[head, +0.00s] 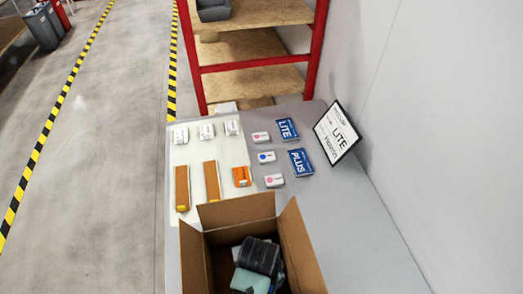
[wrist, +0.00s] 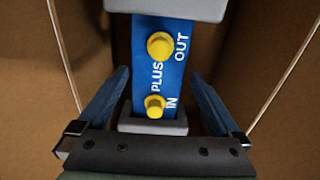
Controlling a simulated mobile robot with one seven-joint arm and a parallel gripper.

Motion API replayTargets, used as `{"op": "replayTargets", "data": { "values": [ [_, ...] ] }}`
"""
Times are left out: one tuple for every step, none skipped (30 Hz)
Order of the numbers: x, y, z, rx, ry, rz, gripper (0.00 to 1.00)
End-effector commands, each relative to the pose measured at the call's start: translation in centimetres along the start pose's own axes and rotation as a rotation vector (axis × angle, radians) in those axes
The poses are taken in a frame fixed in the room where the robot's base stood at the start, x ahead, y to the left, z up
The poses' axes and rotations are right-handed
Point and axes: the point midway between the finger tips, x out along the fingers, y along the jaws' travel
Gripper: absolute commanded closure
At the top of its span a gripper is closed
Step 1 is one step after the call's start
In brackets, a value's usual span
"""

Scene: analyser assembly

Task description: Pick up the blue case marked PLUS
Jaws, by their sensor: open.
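In the wrist view a blue case (wrist: 146,82) marked PLUS, IN and OUT has two yellow round fittings and grey end blocks. My gripper (wrist: 160,85) is open, with one finger on each side of the case and none visibly closed on it. The case's lower end and depth are hidden. In the head view my wrist is down inside an open cardboard box (head: 232,212), and the case there is hidden from view.
Brown cardboard walls (wrist: 40,120) stand close around my gripper. On the table (head: 355,225) are a flat blue LITE item (head: 286,129), small white boxes, orange-brown strips and a sign (head: 338,132) leaning by the wall. The table's right front is clear.

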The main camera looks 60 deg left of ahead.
Motion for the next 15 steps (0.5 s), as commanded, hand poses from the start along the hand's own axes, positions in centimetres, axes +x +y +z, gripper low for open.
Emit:
{"op": "replayTargets", "data": {
  "values": [
    [0.5, 0.0, 0.0, 0.000, -0.001, -0.001, 0.00],
    [0.8, 0.0, 0.0, 0.001, 0.000, 0.000, 0.00],
    [1.0, 0.0, 0.0, 0.001, 0.000, 0.000, 0.00],
    [1.1, 0.0, 0.0, 0.001, 0.000, 0.000, 0.00],
    [1.2, 0.0, 0.0, 0.001, 0.001, 0.000, 0.00],
    [1.4, 0.1, -0.1, 0.001, 0.002, 0.001, 0.00],
    [1.5, 0.1, -0.1, 0.001, 0.002, 0.001, 0.00],
    [1.7, 0.1, -0.1, 0.001, 0.001, 0.000, 0.00],
    [2.1, 0.1, -0.1, 0.001, 0.000, 0.000, 0.00],
    [2.5, 0.1, -0.1, 0.001, 0.000, 0.000, 0.00],
    [2.9, 0.1, -0.1, 0.001, -0.001, 0.000, 0.00],
    [3.4, 0.1, -0.2, 0.001, -0.001, -0.001, 0.00],
    [3.8, 0.1, -0.2, 0.001, 0.000, 0.000, 0.00],
    [4.1, 0.1, -0.2, 0.001, -0.001, 0.000, 0.00],
    [4.7, 0.1, -0.2, 0.001, 0.000, 0.000, 0.00]
  ]
}}
